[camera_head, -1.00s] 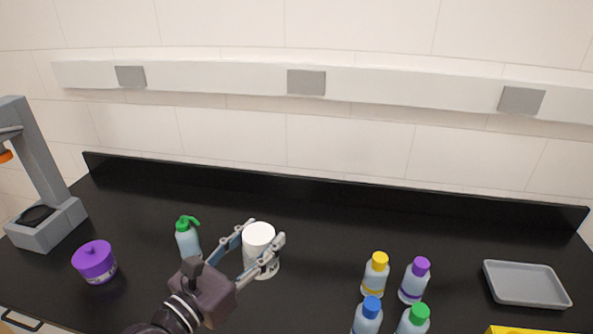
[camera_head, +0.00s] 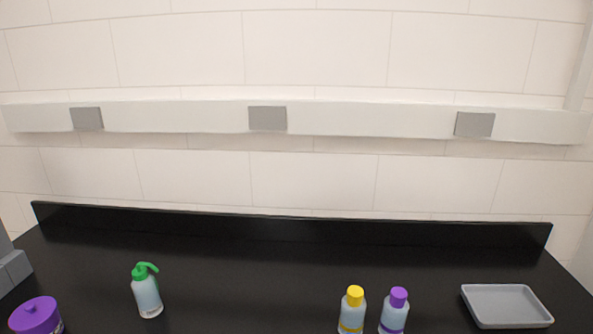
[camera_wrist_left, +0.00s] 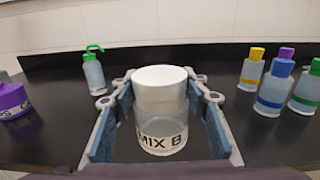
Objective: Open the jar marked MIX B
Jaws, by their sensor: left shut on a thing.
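The MIX B jar (camera_wrist_left: 160,128) shows in the left wrist view, a clear body with a black-lettered label under a wide white lid (camera_wrist_left: 160,86). It looks upright. My left gripper (camera_wrist_left: 160,105) is shut on the jar, with one blue-padded finger at each side. I cannot tell whether the jar touches the counter. In the head view the jar and both grippers are out of frame.
A green-topped wash bottle (camera_head: 147,296) and a purple jar (camera_head: 36,316) stand at left. Yellow-capped (camera_head: 352,312) and purple-capped (camera_head: 394,313) bottles stand right, beside blue-capped (camera_wrist_left: 273,92) and green-capped (camera_wrist_left: 307,92) ones. A grey tray (camera_head: 507,322) lies far right. The counter's back is clear.

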